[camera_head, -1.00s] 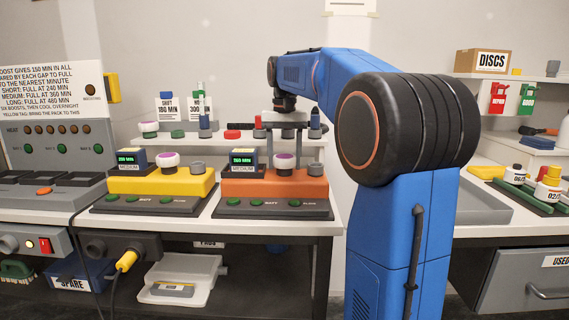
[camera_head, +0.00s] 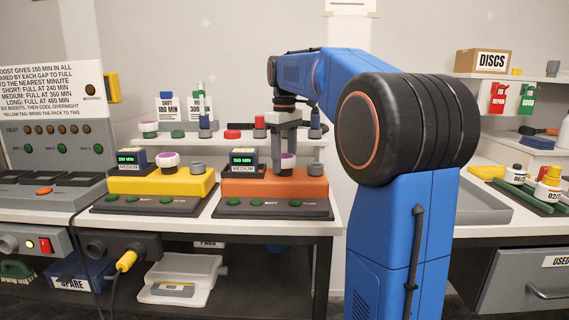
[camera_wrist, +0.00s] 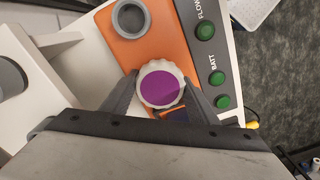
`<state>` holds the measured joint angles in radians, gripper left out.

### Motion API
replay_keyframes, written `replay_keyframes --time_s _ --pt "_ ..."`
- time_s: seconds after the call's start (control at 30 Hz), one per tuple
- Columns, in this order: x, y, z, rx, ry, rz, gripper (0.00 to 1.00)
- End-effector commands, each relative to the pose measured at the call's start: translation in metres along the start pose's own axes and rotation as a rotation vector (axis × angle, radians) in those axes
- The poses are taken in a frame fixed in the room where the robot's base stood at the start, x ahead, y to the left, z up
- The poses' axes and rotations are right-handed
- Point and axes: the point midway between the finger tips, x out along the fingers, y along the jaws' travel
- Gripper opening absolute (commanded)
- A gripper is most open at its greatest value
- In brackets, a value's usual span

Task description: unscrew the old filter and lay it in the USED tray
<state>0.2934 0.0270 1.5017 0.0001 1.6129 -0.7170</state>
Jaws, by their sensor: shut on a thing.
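The old filter (camera_head: 288,163), a white ribbed cap with a purple top, is on the orange unit (camera_head: 310,187) in the head view, partly hidden by a finger. My gripper (camera_head: 287,156) points down over it, with its fingers on either side. In the wrist view the filter (camera_wrist: 159,89) sits between the two fingertips, and my gripper (camera_wrist: 160,86) is shut on it. I cannot tell whether its thread is still engaged. A grey front labelled USED (camera_head: 515,292) is at the lower right in the head view, its label cut by the picture edge.
A grey cylinder (camera_head: 313,168) stands beside the filter, and a display box (camera_head: 243,160) to its left. A yellow unit (camera_head: 190,184) with a similar purple-topped filter (camera_head: 167,160) is to the left. A shelf (camera_head: 225,138) is behind. An empty-looking grey tray (camera_head: 485,207) lies right of my arm.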

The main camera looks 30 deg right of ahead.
Motion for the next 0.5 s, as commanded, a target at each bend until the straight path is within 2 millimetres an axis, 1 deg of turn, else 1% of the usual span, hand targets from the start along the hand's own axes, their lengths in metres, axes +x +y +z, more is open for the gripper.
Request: replay_keyframes --time_s 0.5 --pt "-0.0004 0.0001 0.0003 -0.516 -0.001 0.000 0.27"
